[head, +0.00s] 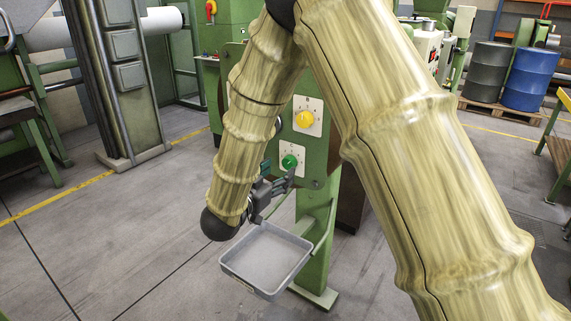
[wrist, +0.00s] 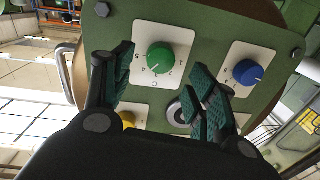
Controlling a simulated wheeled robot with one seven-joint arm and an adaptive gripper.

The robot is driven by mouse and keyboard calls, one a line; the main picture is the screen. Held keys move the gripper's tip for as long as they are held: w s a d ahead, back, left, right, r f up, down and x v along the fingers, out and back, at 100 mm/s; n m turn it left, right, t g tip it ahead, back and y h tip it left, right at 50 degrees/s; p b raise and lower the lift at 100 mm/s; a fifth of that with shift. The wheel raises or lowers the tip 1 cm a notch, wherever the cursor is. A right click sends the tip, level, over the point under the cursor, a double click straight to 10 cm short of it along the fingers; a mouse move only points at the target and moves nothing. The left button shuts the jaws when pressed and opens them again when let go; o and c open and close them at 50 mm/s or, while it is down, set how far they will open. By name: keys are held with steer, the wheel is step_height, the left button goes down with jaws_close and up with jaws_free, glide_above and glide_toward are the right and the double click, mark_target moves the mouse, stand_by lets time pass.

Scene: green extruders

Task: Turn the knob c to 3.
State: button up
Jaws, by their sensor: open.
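The green knob (wrist: 160,57) sits on a white square dial plate with numbers. A mark that looks like a C is on its plate in the wrist view; the numbers are too small to read surely. The same green knob (head: 289,161) shows on the lower plate in the head view. My gripper (wrist: 164,68) is open, with one finger on each side of the green knob in the picture. In the head view my gripper (head: 279,176) is just below and left of the knob. I cannot tell whether the fingers touch it.
A yellow knob (head: 304,118) is above the green one in the head view. A blue knob (wrist: 248,72) is right of it in the wrist view. A round metal part (wrist: 174,112) lies below it there. A grey tray (head: 266,257) juts out below my gripper.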

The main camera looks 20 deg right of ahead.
mark_target(287, 164)
steer(key=shift+p+x, duration=0.4)
steer(key=shift+x, duration=2.1)
steer(key=c, duration=1)
